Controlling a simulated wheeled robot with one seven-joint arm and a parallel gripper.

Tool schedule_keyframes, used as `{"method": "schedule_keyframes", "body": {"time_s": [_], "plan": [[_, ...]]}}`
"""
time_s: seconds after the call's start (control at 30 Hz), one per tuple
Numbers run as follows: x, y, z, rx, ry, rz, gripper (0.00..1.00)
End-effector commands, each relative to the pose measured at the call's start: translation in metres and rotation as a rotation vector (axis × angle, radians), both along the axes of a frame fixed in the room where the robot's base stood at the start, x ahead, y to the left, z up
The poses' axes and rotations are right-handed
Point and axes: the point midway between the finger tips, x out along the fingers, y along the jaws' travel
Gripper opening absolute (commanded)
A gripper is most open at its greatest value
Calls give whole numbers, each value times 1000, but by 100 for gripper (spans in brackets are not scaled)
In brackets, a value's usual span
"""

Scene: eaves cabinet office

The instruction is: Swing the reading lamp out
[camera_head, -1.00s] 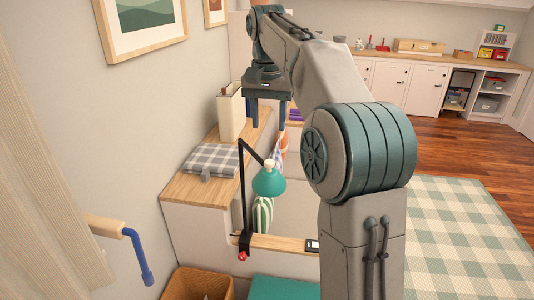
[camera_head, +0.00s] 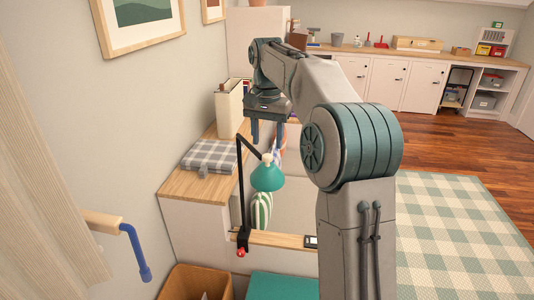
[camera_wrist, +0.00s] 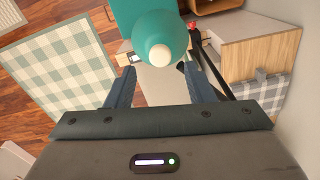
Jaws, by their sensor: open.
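The reading lamp has a teal shade (camera_head: 267,176) and a black jointed arm (camera_head: 241,190). It is clamped to a narrow wooden ledge (camera_head: 275,240), with a red knob at the clamp. My gripper (camera_head: 266,132) is open, its fingers pointing down just above and behind the shade in the head view. In the wrist view the shade (camera_wrist: 145,22) and its pale round cap (camera_wrist: 160,50) sit ahead of and between the fingers of my gripper (camera_wrist: 163,80). The black lamp arm runs past the right finger. Whether a finger touches the lamp I cannot tell.
A green striped cushion (camera_head: 261,210) is behind the lamp. A small dark device (camera_head: 311,242) lies on the ledge. The floor at right is open, with a checked rug (camera_head: 460,235).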

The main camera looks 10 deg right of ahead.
Motion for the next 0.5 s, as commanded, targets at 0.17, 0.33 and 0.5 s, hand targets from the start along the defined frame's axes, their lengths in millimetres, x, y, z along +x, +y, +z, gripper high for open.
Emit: {"method": "schedule_keyframes", "body": {"time_s": [0.17,0.33,0.5], "plan": [[0,0,-27,0,2,0,48],[0,0,-42,1,1,0,48],[0,0,-45,1,-1,0,48]]}}
